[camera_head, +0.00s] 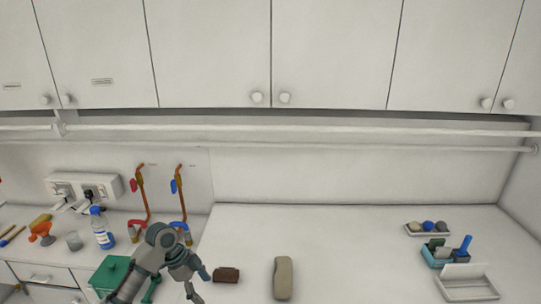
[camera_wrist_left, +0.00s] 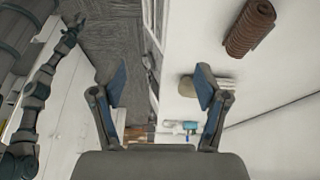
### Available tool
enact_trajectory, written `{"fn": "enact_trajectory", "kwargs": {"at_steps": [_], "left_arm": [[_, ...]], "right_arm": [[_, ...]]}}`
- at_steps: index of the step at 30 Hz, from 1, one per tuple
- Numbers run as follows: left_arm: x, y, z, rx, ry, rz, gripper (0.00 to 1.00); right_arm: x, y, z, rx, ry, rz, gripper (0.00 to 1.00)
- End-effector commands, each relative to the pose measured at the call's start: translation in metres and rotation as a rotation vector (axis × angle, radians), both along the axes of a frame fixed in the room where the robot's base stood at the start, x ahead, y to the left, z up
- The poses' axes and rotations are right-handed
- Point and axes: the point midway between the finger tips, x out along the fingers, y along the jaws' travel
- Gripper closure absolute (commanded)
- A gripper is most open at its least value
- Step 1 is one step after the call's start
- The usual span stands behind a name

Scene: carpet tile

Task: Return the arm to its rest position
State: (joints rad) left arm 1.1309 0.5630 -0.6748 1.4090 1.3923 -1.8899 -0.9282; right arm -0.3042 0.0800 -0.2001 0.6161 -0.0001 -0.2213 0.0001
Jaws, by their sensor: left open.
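My left gripper (camera_head: 200,285) is over the front left part of the white counter (camera_head: 350,240), its arm coming in from the lower left. In the left wrist view its two fingers (camera_wrist_left: 158,90) are spread apart with nothing between them. In the left wrist view a ribbed brown object (camera_wrist_left: 250,28) shows at the upper right. My other arm shows at the left of that view, with its gripper (camera_wrist_left: 72,32) small and its jaw state unclear.
A beige rounded object (camera_head: 283,278) stands right of the brown block. A green box (camera_head: 110,275), a blue-labelled bottle (camera_head: 102,228) and red and blue taps (camera_head: 180,200) are at left. Trays (camera_head: 466,284) with small items are at right. The middle counter is clear; cabinets (camera_head: 335,50) hang above.

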Motion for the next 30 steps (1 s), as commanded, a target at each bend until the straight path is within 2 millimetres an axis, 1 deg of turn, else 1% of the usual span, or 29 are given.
{"fn": "enact_trajectory", "kwargs": {"at_steps": [1, 2, 8, 13, 17, 20, 23, 24, 26, 27, 29, 30], "left_arm": [[-0.001, 0.000, 0.000, 0.000, 0.000, 0.000, 0.26], [-0.003, -0.003, -0.008, 0.003, 0.005, 0.003, 0.26], [-0.011, -0.016, -0.043, 0.018, 0.015, 0.041, 0.26], [-0.025, -0.029, -0.079, 0.031, 0.025, 0.086, 0.26], [-0.042, -0.043, -0.113, 0.036, 0.030, 0.141, 0.26], [-0.060, -0.054, -0.143, 0.036, 0.035, 0.200, 0.26], [-0.084, -0.066, -0.177, 0.031, 0.041, 0.286, 0.26], [-0.097, -0.071, -0.192, 0.026, 0.045, 0.333, 0.26], [-0.120, -0.077, -0.214, 0.016, 0.049, 0.421, 0.26], [-0.136, -0.080, -0.227, 0.009, 0.053, 0.490, 0.26], [-0.161, -0.080, -0.243, 0.000, 0.058, 0.603, 0.26], [-0.177, -0.078, -0.252, -0.003, 0.059, 0.678, 0.26]], "right_arm": [[0.009, 0.000, 0.000, 0.001, -0.012, 0.000, 0.60], [0.011, 0.001, 0.001, 0.001, -0.016, 0.000, 0.60], [0.010, 0.001, 0.001, 0.002, -0.016, 0.000, 0.60], [0.009, 0.001, 0.001, 0.002, -0.014, 0.000, 0.60], [0.009, 0.001, 0.001, 0.002, -0.014, 0.000, 0.60], [0.008, 0.001, 0.001, 0.002, -0.013, 0.000, 0.60], [0.007, 0.001, 0.000, 0.001, -0.011, 0.000, 0.60], [0.006, 0.000, 0.000, 0.001, -0.009, 0.000, 0.60], [0.005, 0.000, 0.000, 0.001, -0.008, 0.000, 0.60], [0.005, 0.000, 0.000, 0.001, -0.007, 0.000, 0.60], [0.005, 0.000, 0.000, 0.001, -0.007, 0.000, 0.60], [0.005, 0.000, 0.000, 0.001, -0.007, 0.000, 0.60]]}}
